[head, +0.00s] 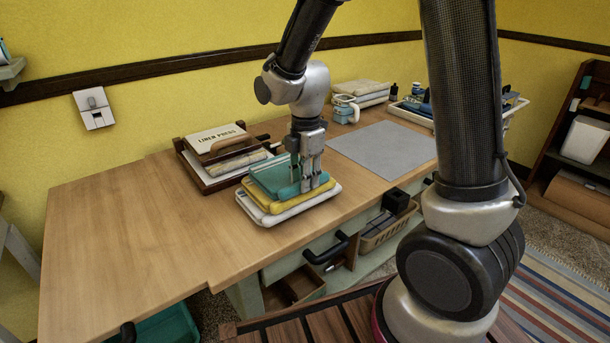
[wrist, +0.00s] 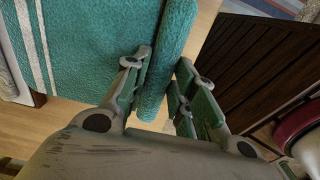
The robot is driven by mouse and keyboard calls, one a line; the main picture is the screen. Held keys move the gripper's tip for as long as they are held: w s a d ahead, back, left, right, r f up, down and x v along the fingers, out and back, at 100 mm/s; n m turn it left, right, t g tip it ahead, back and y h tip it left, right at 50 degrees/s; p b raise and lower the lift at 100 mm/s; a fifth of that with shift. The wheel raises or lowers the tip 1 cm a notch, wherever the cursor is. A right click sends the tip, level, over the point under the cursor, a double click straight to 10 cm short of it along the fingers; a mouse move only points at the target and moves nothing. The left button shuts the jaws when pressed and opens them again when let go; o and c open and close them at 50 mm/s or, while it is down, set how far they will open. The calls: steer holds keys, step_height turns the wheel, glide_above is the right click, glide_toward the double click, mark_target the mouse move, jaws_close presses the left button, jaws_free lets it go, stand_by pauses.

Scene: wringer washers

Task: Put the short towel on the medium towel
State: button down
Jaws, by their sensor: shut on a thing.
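A teal towel (head: 268,178) with white stripes lies folded on top of a yellow towel (head: 298,201), in a small stack on the wooden table. The teal towel fills the upper left of the wrist view (wrist: 85,50). My gripper (head: 309,186) points down over the right side of the stack. Its fingers are shut on the teal towel's thick rounded edge (wrist: 168,65), one finger on each side. I cannot tell whether the teal towel's held edge touches the yellow one. No labels show which towel is short or medium.
A dark wooden rack with a "Linen Press" book (head: 215,137) stands left of the stack. A grey mat (head: 380,149) lies bare to the right. The table's left part (head: 120,230) is clear.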

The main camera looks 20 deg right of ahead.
steer(key=shift+s+f, duration=0.2)
steer(key=shift+f, duration=0.15)
steer(key=c, duration=1.1)
jaws_free()
steer(key=shift+f, duration=0.15)
steer(key=shift+w, duration=0.1)
steer(key=shift+w+r, duration=0.1)
steer(key=shift+r, duration=0.15)
